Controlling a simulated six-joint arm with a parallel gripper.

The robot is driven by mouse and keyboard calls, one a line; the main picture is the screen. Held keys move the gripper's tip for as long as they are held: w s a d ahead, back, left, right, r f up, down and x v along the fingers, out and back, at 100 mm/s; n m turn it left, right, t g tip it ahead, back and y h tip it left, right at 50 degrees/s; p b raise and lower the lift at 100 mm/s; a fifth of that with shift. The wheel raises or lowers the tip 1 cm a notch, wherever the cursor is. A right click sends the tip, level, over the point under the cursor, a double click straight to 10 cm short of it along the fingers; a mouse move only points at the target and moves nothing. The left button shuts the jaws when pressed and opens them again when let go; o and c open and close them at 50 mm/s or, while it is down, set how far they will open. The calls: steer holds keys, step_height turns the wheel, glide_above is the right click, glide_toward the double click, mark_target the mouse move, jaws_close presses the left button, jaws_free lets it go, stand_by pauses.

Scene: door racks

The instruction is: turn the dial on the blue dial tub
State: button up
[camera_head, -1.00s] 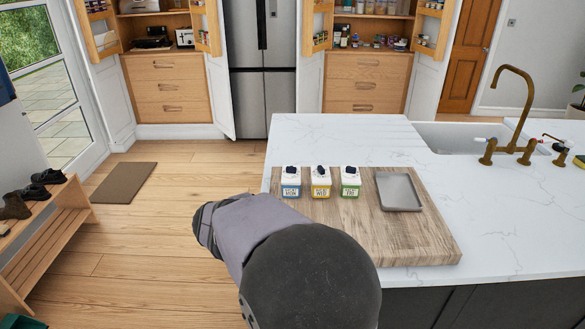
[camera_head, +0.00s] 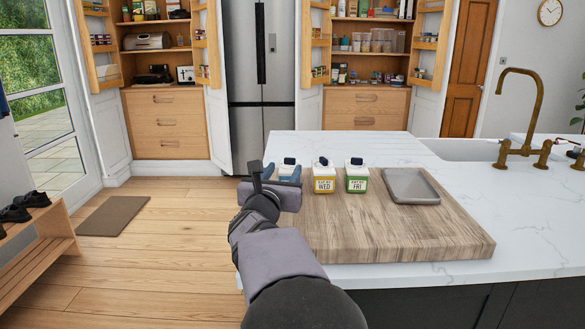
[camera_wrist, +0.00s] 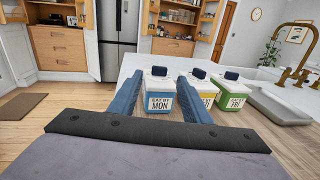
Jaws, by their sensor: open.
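The blue dial tub (camera_wrist: 158,104) stands on the wooden board, with a white top, a dark dial (camera_wrist: 159,71) and a label reading "EAT BY MON". In the head view my gripper (camera_head: 268,176) hides most of the blue tub, leaving its dark dial (camera_head: 290,161) and part of its top in sight. My gripper is open and empty. In the wrist view its two blue fingers (camera_wrist: 158,92) point toward the blue tub, one on each side of it in the picture. I cannot tell how far the fingertips are from the dial.
A yellow tub (camera_head: 324,178) labelled WED and a green tub (camera_head: 356,178) labelled FRI stand in a row right of the blue one. A grey tray (camera_head: 411,186) lies farther right on the board (camera_head: 400,232). The white counter (camera_head: 500,205) is clear around it.

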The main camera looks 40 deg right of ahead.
mark_target(290, 162)
steer(key=shift+w+d+r, duration=0.1)
steer(key=shift+p+x, duration=1.15)
steer(key=shift+x, duration=4.8)
steer(key=c, duration=1.1)
